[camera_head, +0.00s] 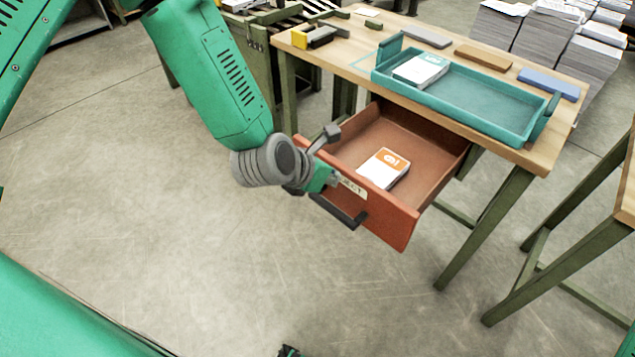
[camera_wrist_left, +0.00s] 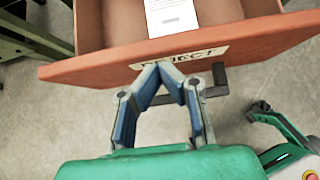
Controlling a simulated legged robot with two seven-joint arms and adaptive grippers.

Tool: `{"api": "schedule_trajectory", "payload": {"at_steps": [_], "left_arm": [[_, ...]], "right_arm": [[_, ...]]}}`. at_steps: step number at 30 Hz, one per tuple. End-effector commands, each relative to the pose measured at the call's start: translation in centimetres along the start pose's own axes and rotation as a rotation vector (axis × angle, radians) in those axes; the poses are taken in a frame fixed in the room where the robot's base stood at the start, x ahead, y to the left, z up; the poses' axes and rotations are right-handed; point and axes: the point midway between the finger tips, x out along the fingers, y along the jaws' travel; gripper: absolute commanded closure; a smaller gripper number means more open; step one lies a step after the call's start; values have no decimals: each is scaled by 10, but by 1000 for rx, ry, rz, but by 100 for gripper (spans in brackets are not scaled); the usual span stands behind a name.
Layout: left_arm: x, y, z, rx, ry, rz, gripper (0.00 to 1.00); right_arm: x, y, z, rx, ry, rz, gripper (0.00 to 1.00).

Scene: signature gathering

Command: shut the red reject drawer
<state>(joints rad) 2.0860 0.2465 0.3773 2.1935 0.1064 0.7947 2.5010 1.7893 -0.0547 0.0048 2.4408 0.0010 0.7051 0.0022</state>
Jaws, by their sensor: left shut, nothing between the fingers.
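The red reject drawer (camera_head: 400,222) is pulled out under the wooden table in the head view. A booklet stack with an orange-and-white cover (camera_head: 384,168) lies inside it. The drawer front (camera_wrist_left: 90,68), with its label, also shows in the left wrist view. A dark handle (camera_head: 338,211) sits on the front, below the label. My left gripper (camera_head: 331,180) is at the drawer front, by the label. In the left wrist view its fingertips (camera_wrist_left: 158,68) meet and are shut, with nothing between them, at the label's lower edge. Contact with the front is hard to tell.
The table (camera_head: 546,157) carries a teal tray (camera_head: 480,100) with a booklet stack (camera_head: 420,69), and several small blocks. Tall paper stacks (camera_head: 545,40) stand behind. Another table (camera_head: 628,195) is at the right edge. The floor (camera_head: 200,270) in front of the drawer is clear.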

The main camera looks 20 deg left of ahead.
Motion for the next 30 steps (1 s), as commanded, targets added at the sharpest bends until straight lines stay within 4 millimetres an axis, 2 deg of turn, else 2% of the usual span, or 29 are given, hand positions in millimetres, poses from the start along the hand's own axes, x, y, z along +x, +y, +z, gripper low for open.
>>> {"api": "schedule_trajectory", "payload": {"at_steps": [19, 25, 30], "left_arm": [[10, 0, 10, 0, 1, 0, 100], [30, 1, 31, -3, -1, 2, 100], [59, 1, 60, -3, -1, 1, 100]], "right_arm": [[0, 0, 0, 0, 0, 0, 60], [-4, 0, 0, 0, 0, 0, 60], [-8, 0, 0, 0, 0, 0, 60]]}}
